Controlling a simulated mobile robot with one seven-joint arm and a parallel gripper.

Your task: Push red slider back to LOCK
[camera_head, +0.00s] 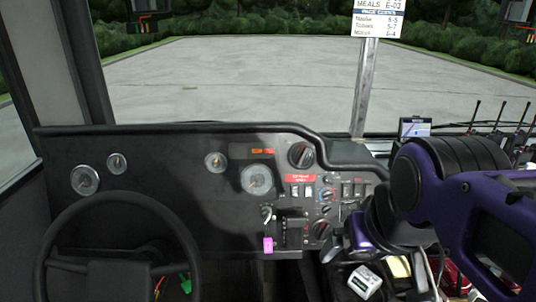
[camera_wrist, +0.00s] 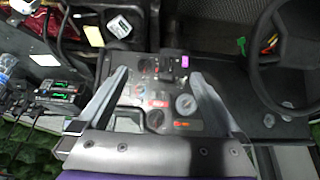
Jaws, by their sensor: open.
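The dashboard control panel (camera_head: 285,200) has knobs, gauges and white switches. A red strip (camera_head: 300,177) sits above the white switches; it also shows in the wrist view (camera_wrist: 157,104). I cannot make out a slider or LOCK lettering for certain at this size. My gripper (camera_wrist: 158,73) is open and empty in the wrist view, its two grey fingers wide apart with the panel seen between them. The red strip lies between the fingers in that view. In the head view my purple arm comes in from the right and hides the panel's right end.
A steering wheel (camera_head: 117,205) stands at the left. A magenta tag (camera_head: 268,245) hangs at the panel's lower edge. A white device (camera_head: 364,281) lies below my arm. Radios with antennas (camera_head: 500,132) stand at the right. A post with a sign (camera_head: 378,18) rises behind the dashboard.

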